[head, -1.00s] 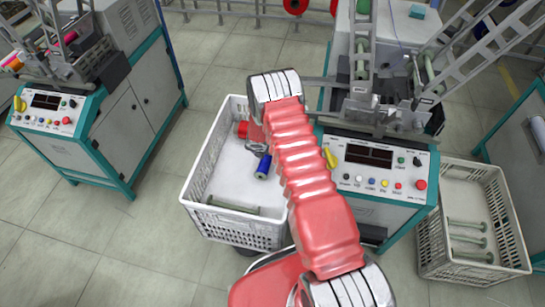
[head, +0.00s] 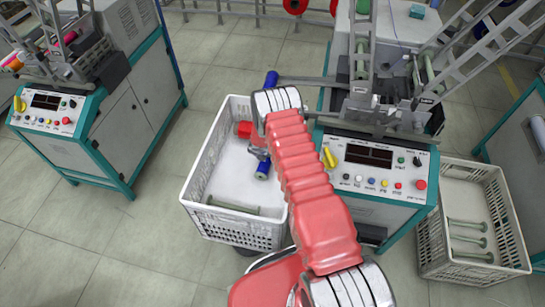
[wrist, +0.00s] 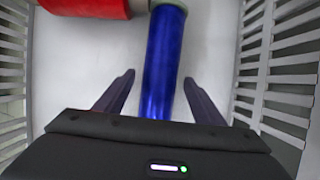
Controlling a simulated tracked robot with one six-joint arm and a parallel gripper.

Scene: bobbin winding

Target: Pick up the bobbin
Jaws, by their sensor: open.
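A blue bobbin (head: 263,170) lies in the white crate below my arm. In the wrist view the blue bobbin (wrist: 163,50) runs lengthwise between the two fingers of my gripper (wrist: 159,78). The fingers are open, one on each side, with a gap showing on both sides. My gripper (head: 259,154) is partly hidden by my arm in the head view. A red bobbin (head: 244,130) lies at the far end of the crate. In the wrist view the red bobbin (wrist: 90,5) lies crosswise at the blue one's far end.
The crate (head: 208,150) has slatted walls close around my gripper. An empty greenish spool (head: 232,208) lies at its near end. The winding machine (head: 372,175) stands to the right, with a blue-ended part (head: 271,80) at its left. Another crate (head: 470,190) holds several empty spools.

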